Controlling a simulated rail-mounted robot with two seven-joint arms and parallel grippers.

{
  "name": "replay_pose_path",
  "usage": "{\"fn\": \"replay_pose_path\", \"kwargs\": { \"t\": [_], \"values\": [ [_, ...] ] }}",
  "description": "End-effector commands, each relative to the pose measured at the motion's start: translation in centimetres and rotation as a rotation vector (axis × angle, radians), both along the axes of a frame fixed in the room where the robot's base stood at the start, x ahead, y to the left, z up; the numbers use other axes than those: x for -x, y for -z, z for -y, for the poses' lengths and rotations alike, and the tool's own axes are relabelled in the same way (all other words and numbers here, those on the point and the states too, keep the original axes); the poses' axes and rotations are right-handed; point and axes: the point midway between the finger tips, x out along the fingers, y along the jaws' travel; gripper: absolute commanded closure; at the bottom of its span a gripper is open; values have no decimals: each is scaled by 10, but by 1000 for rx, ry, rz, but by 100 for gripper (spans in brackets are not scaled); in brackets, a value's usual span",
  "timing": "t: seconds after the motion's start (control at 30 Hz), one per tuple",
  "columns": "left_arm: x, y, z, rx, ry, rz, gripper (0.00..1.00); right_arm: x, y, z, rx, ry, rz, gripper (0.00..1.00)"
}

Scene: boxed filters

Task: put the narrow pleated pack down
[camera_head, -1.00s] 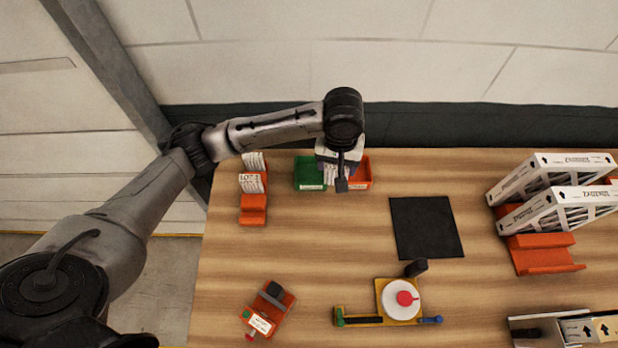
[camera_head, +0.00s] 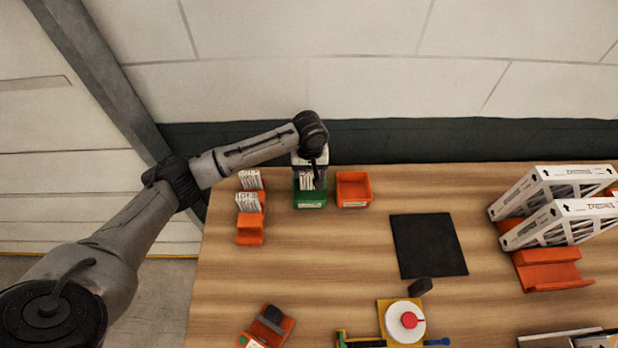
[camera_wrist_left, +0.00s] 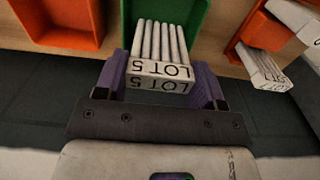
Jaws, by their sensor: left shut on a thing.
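My left gripper (camera_head: 309,176) hangs over the green bin (camera_head: 309,201) at the back of the table. It is shut on the narrow pleated pack (camera_head: 306,183), a white pack of thin pleats. In the left wrist view the pack (camera_wrist_left: 158,74) sits between purple finger pads, its end marked "LOT 5". The green bin (camera_wrist_left: 191,22) lies right behind the pack there. I cannot tell whether the pack touches the bin's floor. My right gripper is in neither view.
An orange bin (camera_head: 353,188) stands just right of the green one. An orange rack (camera_head: 250,228) with white packs is on the left. A black mat (camera_head: 428,246) lies mid-table. White framed filters (camera_head: 570,215) stand at the right.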

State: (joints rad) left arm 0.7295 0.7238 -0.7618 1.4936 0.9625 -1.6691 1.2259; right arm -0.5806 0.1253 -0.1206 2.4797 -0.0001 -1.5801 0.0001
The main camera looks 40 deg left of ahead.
Motion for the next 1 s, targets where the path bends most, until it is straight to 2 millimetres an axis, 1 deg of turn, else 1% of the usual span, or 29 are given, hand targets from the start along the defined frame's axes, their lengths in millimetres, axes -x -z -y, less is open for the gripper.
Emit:
{"fn": "replay_pose_path", "kwargs": {
  "t": [0.17, 0.27, 0.5, 0.53, 0.93, 0.97, 1.0],
  "values": [
    [-2, 4, -4, 0, 1, 0, 63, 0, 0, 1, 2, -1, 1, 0],
    [-2, 10, -4, 0, 1, -1, 63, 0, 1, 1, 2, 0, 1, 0],
    [-1, 40, -4, -1, 0, -2, 63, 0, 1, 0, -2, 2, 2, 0],
    [-2, 42, -4, -1, 1, -1, 63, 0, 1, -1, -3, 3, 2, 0],
    [-2, 45, -4, 0, 1, 0, 63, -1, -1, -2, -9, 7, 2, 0],
    [-2, 46, -4, -1, 1, 1, 36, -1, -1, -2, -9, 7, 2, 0],
    [-2, 46, -4, -1, 1, 1, 32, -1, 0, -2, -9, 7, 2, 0]
  ]
}}
